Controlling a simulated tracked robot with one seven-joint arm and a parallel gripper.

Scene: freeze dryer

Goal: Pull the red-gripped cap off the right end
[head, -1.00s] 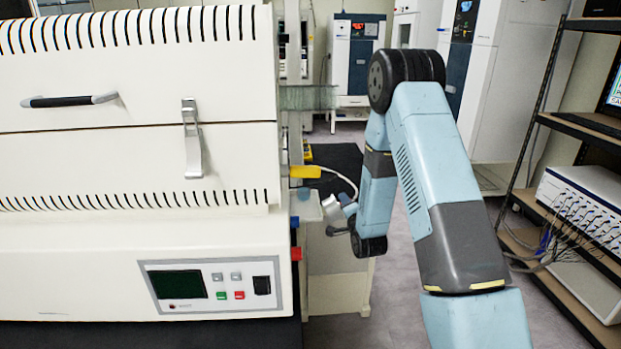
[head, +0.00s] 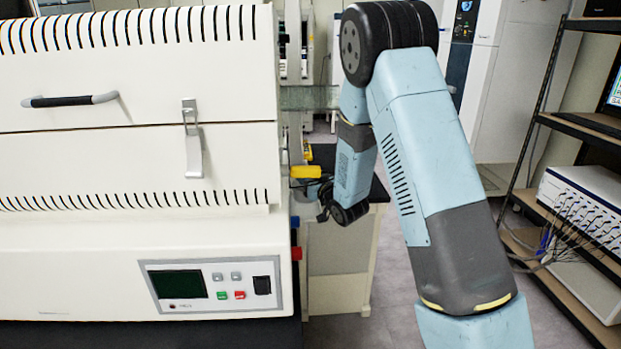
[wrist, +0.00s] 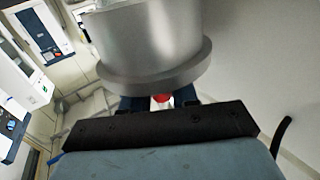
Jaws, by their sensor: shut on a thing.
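In the wrist view a large grey metal cap (wrist: 150,45) with a wide rim fills the top middle. Its red grip (wrist: 161,98) shows just below the rim. My gripper (wrist: 158,102) is shut on the red grip, with a dark finger on each side. In the head view my gripper (head: 324,208) is low beside the right end of the white furnace (head: 90,160); the cap cannot be made out clearly there. The glass tube (head: 308,98) sticks out of the furnace's right side, above my gripper and apart from it. No cap shows on its end.
A yellow connector (head: 305,172) juts from the furnace's right side close to my gripper. A cabinet (head: 340,255) stands below. A shelf rack (head: 585,130) with a cabled instrument (head: 590,205) stands at the right. Open floor lies between.

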